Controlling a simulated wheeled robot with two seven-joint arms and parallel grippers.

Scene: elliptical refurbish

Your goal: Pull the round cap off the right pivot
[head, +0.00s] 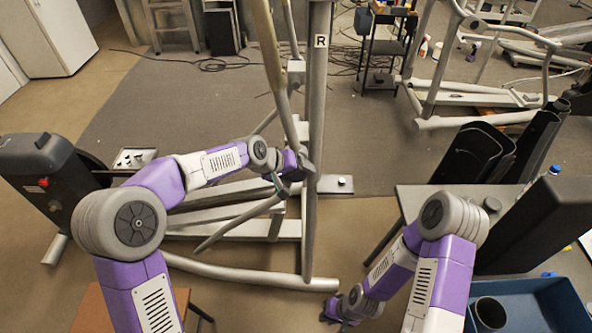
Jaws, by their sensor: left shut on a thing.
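The elliptical's upright post (318,90) carries a white label with the letter R. My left gripper (303,166) is at this post, by the lower end of the swinging handle arm (272,60). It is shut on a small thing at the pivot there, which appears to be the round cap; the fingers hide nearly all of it. I cannot tell whether the cap is still seated or apart from the pivot. My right gripper (338,312) hangs low at the bottom centre, away from the machine; its fingers are too small and dark to read.
The elliptical's grey base tube (235,277) curves across the floor. A table (405,200) at right bears dark panels and a long dark block (545,222). A blue bin (548,300) is at bottom right. A wooden stool (90,310) is at bottom left.

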